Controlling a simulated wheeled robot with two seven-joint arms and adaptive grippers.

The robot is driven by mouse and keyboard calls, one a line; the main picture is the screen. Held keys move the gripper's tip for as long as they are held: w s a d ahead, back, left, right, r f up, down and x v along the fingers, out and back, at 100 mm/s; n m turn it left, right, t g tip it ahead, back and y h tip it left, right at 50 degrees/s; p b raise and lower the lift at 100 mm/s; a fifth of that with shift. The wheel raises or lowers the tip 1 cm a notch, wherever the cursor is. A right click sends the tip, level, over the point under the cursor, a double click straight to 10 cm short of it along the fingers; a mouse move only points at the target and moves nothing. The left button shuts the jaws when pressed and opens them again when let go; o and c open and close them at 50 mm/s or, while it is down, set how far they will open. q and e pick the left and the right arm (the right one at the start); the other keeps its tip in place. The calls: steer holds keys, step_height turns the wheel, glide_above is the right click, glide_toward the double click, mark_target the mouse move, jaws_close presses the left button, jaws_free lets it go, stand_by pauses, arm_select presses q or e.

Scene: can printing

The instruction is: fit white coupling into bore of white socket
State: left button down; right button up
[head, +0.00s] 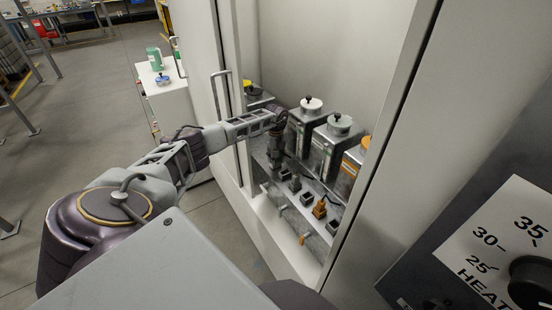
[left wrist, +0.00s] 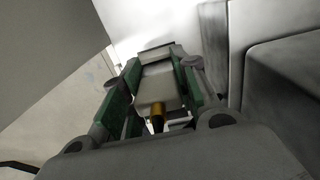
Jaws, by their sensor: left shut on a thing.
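The white coupling (left wrist: 156,87) is a pale block with a brass-coloured stub and dark end, seen in the left wrist view. My left gripper (left wrist: 157,70) is shut on it, its green-padded fingers on both sides. In the head view my left gripper (head: 276,158) points down over the back part of the socket row inside the cabinet. The coupling is not clear there. I cannot make out the white socket for certain; the gripper covers that part of the row. Whether the coupling touches or enters a bore cannot be told. My right gripper is not in view.
Behind the row stand canisters with a white lid (head: 311,103), a grey lid (head: 339,121) and an orange front (head: 350,168). An orange socket (head: 320,208) and dark sockets (head: 307,197) lie nearer. The cabinet's right frame (head: 385,110) and a heat dial panel (head: 490,240) bound the right.

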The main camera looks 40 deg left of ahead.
arm_select(q)
steer(key=shift+f, duration=0.2)
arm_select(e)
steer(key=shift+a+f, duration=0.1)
arm_select(q)
steer(key=c, duration=1.4)
jaws_free()
steer(key=shift+c, duration=0.2)
steer(key=o, duration=0.4)
steer(key=shift+f, duration=0.1)
steer(key=shift+o, duration=0.2)
steer(key=shift+r, duration=0.7)
step_height(320, 180, up, 11)
steer(key=shift+f, duration=0.2)
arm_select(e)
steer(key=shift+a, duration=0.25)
arm_select(q)
steer(key=shift+r, duration=0.15)
